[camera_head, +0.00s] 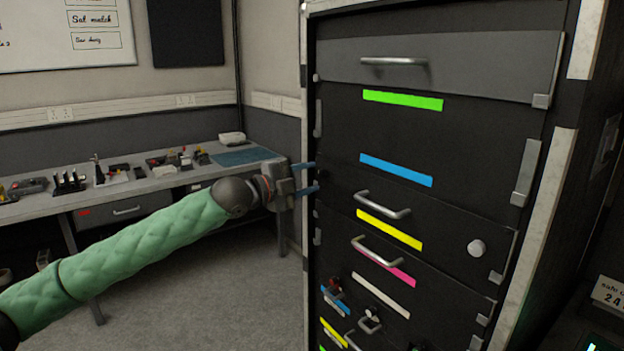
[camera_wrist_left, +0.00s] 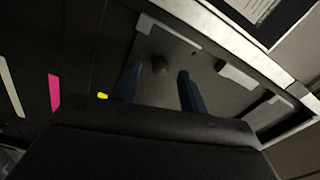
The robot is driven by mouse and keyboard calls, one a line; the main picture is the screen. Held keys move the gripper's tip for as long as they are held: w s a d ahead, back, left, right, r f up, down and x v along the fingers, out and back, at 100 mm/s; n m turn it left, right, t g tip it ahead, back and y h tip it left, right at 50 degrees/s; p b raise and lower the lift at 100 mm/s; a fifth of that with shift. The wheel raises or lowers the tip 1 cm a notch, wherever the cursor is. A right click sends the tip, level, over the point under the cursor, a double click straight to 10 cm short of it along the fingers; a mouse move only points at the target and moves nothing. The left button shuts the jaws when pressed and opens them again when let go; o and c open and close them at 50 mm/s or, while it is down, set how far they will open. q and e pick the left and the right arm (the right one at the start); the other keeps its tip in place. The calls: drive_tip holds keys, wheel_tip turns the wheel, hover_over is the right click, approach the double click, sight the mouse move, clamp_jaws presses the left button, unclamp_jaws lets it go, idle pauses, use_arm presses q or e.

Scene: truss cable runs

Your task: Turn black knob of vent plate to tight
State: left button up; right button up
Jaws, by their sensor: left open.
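A small dark round knob (camera_wrist_left: 160,66) stands out from a dark plate (camera_wrist_left: 212,88) in the left wrist view. I take this plate to be the vent plate, though no label shows. My left gripper (camera_head: 317,176) is at the left edge of the black rack, its two blue fingers pointing at the rack front. In the left wrist view the open fingers (camera_wrist_left: 159,77) lie on either side of the knob's line of sight, with a gap to it on each side. I cannot tell whether the fingertips reach the knob in depth. My right gripper is not in view.
A workbench (camera_head: 135,186) with tools stands behind on the left. The floor (camera_head: 215,285) beside the rack is clear.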

use_arm(q)
drive_tip(key=shift+b+v, duration=0.35)
drive_tip(key=shift+v, duration=2.6)
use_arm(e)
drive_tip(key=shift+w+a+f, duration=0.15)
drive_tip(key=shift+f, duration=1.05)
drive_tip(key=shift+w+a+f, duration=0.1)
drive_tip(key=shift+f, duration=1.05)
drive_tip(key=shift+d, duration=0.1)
